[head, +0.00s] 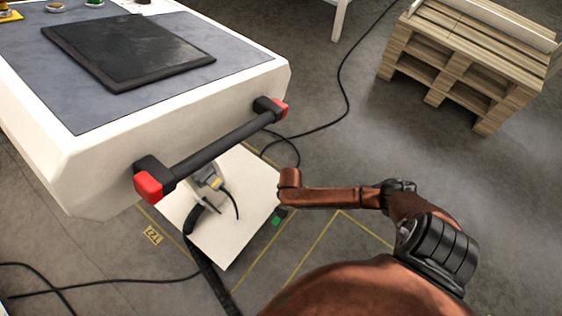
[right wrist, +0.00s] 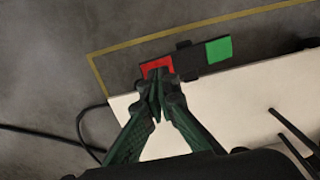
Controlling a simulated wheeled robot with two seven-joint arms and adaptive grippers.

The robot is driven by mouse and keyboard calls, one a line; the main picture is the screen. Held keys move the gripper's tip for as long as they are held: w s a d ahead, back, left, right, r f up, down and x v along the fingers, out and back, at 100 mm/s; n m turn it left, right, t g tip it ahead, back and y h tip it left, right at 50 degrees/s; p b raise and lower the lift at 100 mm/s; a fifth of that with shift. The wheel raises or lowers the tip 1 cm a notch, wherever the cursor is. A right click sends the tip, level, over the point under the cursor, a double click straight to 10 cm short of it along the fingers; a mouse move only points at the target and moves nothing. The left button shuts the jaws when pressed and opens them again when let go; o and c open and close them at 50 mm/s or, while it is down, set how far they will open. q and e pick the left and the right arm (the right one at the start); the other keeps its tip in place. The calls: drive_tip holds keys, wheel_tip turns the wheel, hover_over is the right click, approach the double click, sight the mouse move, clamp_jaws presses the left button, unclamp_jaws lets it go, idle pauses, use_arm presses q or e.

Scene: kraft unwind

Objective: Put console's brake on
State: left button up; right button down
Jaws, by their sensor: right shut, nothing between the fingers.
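The console (head: 100,150) is a white cabinet with a black handle bar (head: 215,145) with red ends. Its white base plate (head: 235,235) lies low over the floor. At the plate's edge is a black pedal bar with a red pad (right wrist: 150,66) at one end and a green pad (right wrist: 219,49) at the other. The green pad also shows in the head view (head: 276,221); the red one is hidden there. My right gripper (right wrist: 157,88) is shut and empty, its tips over the red pad's edge; contact cannot be told. My left gripper is not in view.
Yellow floor lines (head: 312,247) run around the base plate. Black cables (head: 345,90) lie on the floor. A wooden pallet stack (head: 470,50) stands at the upper right. A dark flat panel (head: 130,48) lies on the console top. Floor right of the console is open.

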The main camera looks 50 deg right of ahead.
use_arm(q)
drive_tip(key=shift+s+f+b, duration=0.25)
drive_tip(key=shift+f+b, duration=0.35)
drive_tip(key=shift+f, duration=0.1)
use_arm(e)
drive_tip(key=shift+f, duration=1.7)
drive_tip(key=shift+r, duration=0.15)
drive_tip(key=shift+w+r+p, duration=0.1)
drive_tip(key=shift+r+p, duration=0.15)
drive_tip(key=shift+p, duration=0.1)
drive_tip(key=shift+r+p, duration=2.3)
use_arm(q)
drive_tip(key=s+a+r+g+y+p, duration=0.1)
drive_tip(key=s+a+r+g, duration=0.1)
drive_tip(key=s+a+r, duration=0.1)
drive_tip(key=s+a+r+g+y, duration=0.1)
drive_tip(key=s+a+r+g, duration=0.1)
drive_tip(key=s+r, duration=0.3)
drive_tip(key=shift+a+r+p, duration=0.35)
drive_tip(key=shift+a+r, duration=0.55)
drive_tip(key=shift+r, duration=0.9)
use_arm(e)
drive_tip(key=shift+r, duration=0.85)
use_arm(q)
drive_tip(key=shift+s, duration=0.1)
